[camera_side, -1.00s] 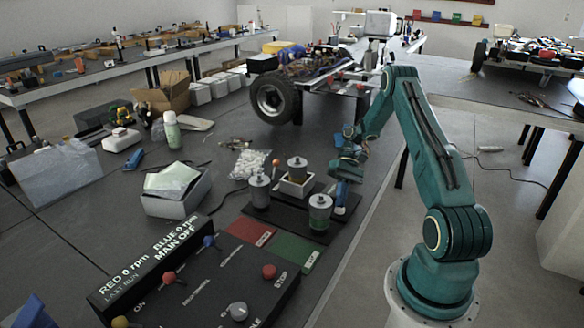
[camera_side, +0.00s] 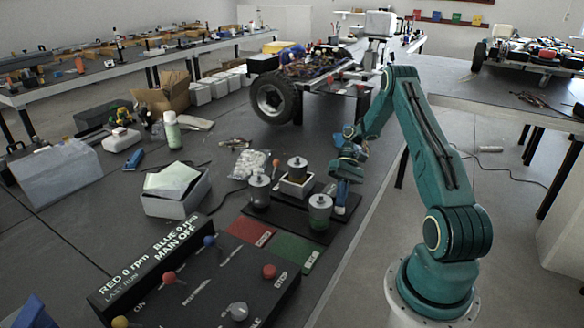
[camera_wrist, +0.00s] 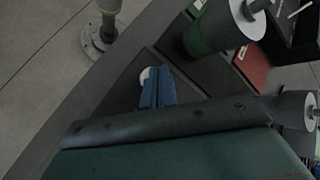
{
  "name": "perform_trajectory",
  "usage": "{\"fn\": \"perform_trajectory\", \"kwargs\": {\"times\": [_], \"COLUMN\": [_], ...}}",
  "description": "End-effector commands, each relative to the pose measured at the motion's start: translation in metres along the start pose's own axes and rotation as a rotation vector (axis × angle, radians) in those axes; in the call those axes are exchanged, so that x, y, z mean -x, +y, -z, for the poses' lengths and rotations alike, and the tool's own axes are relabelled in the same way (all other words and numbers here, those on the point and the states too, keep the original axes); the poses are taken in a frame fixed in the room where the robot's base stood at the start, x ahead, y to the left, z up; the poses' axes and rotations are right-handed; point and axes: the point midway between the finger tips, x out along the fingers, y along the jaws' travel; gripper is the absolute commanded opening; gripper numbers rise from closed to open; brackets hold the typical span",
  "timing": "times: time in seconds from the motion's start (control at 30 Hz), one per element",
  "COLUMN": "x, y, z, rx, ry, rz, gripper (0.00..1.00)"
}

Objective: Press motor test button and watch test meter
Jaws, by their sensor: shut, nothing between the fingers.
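My gripper (camera_side: 342,190) is shut and empty, pointing down over the right end of a black board (camera_side: 285,215). In the wrist view its blue fingers (camera_wrist: 158,88) are together, and a round white piece (camera_wrist: 146,75) shows partly behind their tips. I cannot tell whether they touch it or whether it is the test button. On the board stand a grey-topped motor (camera_side: 259,190), a green motor (camera_side: 320,211) and a third motor (camera_side: 297,169) in a white holder. The black console display (camera_side: 158,257) reads RED 0 rpm, BLUE 0 rpm, MAIN OFF.
The console carries red, blue and yellow knobs and a red STOP button (camera_side: 269,271). A red pad (camera_side: 250,231) and green pad (camera_side: 291,251) lie before the board. An open white box (camera_side: 175,205) stands left. A wheeled chassis (camera_side: 310,85) stands behind.

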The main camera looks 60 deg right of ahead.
Motion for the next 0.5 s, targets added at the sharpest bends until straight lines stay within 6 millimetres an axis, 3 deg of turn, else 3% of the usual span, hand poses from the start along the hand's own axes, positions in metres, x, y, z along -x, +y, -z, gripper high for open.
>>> {"fn": "perform_trajectory", "kwargs": {"times": [0.5], "x": [-0.0048], "y": [0.0032], "z": [0.0032], "rx": [-0.001], "ry": [-0.001], "rz": [0.001], "gripper": [0.0]}}
